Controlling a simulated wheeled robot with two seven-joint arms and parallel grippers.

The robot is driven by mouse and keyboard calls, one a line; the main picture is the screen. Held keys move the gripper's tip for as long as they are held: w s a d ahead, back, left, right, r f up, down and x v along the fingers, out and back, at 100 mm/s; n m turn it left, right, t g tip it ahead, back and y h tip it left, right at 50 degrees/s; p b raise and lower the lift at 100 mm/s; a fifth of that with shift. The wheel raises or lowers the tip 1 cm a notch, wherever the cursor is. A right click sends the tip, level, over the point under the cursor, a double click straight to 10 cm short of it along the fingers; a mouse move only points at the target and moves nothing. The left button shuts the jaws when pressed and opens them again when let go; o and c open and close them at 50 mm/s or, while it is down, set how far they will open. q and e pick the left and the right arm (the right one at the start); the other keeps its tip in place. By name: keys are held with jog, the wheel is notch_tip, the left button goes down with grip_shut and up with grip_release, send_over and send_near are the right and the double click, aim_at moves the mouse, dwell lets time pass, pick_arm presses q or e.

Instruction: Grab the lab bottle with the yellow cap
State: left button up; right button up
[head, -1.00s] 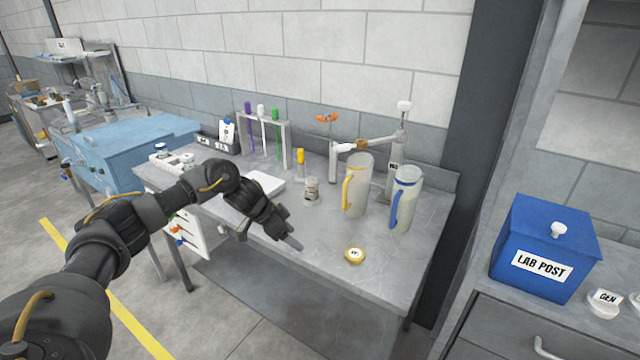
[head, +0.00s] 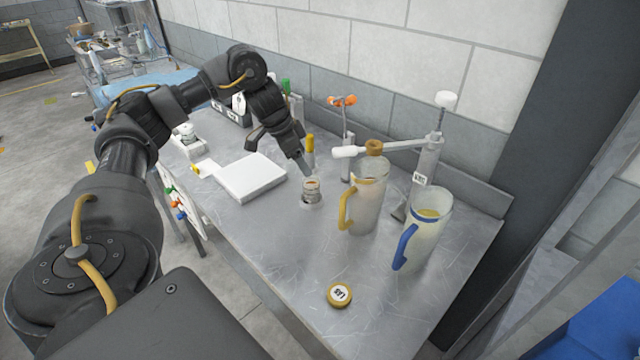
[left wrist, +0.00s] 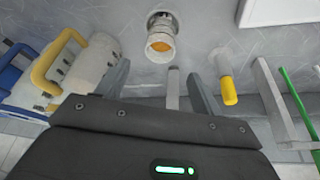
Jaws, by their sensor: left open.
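The slim lab bottle with the yellow cap (head: 310,144) stands upright toward the back of the grey bench, partly hidden behind my left gripper in the head view. In the left wrist view its yellow cap (left wrist: 229,91) is right of the fingers, outside the gap between them. My left gripper (head: 279,159) is open and empty above the bench, in front of the bottle and apart from it. In the left wrist view, the left gripper (left wrist: 158,80) has a small open jar (left wrist: 160,42) with orange contents ahead of it. My right gripper is not in view.
The small jar (head: 312,191) stands close to the bottle. A yellow-handled jug (head: 366,205) and a blue-handled jug (head: 424,232) stand to the right, near a clamp stand (head: 426,165). A white pad (head: 250,177) lies left. A round yellow lid (head: 340,294) lies near the front.

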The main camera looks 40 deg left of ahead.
aim_at(314, 185)
pick_arm(q)
jog(key=x, duration=0.3)
jog(key=b+x, duration=0.1)
jog(key=x, duration=0.7)
jog(key=shift+s+a+f+b, duration=0.2)
jog(key=shift+s+b, duration=0.1)
jog(key=shift+b, duration=0.1)
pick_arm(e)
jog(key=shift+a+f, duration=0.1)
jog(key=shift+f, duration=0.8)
pick_arm(q)
jog(key=shift+c, duration=0.2)
jog(key=c, duration=1)
jog(key=shift+c, duration=0.3)
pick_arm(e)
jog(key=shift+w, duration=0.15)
pick_arm(q)
jog(key=shift+r, duration=0.15)
